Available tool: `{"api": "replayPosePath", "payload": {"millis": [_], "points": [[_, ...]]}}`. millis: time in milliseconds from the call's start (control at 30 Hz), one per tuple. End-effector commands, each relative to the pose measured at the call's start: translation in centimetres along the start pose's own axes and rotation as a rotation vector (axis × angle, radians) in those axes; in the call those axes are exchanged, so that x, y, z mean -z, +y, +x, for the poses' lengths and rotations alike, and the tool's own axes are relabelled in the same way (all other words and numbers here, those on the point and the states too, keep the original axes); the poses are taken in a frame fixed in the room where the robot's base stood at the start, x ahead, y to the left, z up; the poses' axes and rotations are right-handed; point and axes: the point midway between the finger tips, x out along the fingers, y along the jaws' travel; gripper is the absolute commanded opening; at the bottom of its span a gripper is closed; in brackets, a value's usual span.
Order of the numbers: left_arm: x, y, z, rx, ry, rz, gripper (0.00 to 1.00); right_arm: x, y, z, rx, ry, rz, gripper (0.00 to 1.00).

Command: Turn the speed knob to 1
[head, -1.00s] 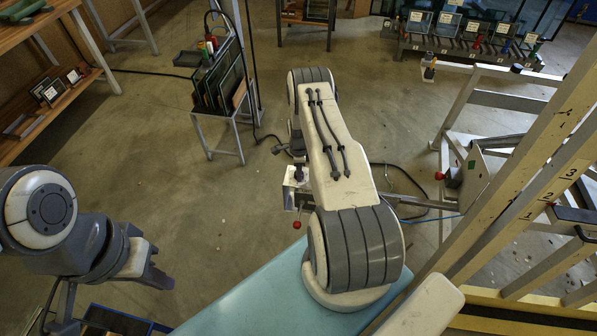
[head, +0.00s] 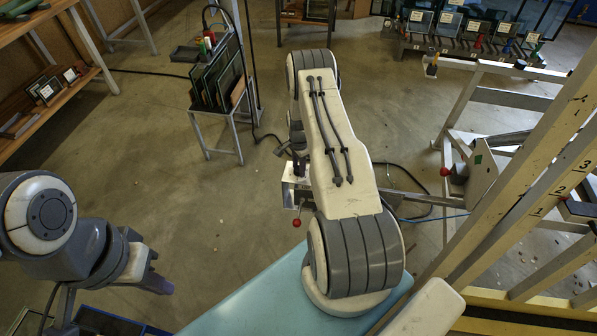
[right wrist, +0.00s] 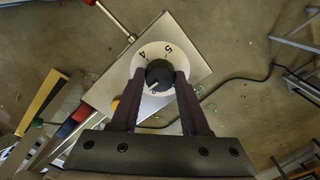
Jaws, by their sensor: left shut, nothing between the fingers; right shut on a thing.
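The speed knob (right wrist: 159,73) is black and round with a white pointer line. It sits on a white dial (right wrist: 152,56) on a pale metal plate. The digits 4 and 5 show at the dial's top. The pointer faces down and slightly left in the right wrist view; a digit there is unclear. My right gripper (right wrist: 157,76) is shut on the knob, one finger at each side. In the head view the plate (head: 288,192) shows partly beside my right forearm, and the knob cannot be made out. My left gripper (head: 158,286) is shut and empty at the lower left.
A lever with a red ball (head: 297,222) hangs below the plate. Another red ball (head: 444,172) is on the frame at right. A stand with glass panes (head: 217,85) is further back. A cable (right wrist: 235,87) runs across the floor. Open floor lies at left centre.

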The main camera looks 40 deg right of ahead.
Motion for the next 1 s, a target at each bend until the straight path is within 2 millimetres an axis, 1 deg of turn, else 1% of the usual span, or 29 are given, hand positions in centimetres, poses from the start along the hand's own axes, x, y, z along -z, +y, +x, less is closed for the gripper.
{"api": "replayPosePath", "payload": {"millis": [33, 300, 600, 1000], "points": [[-0.1, -0.1, 0.9, 0.0, 0.0, 0.0, 0.0, 0.0, 0.1, 0.4, -0.003, -0.001, -0.046, 0.0], [-0.2, -0.2, 2.9, 0.0, 0.0, 0.0, 0.0, 0.0, 0.1, 0.3, -0.003, -0.002, -0.302, 0.0], [-0.2, -0.3, 4.8, 0.0, 0.0, 0.0, 0.0, 0.0, 0.2, 0.3, -0.004, -0.003, -0.587, 0.0], [-0.4, -0.5, 6.7, 0.0, 0.0, 0.0, 0.0, 0.0, 0.2, 0.3, -0.005, -0.005, -0.967, 0.0]]}}
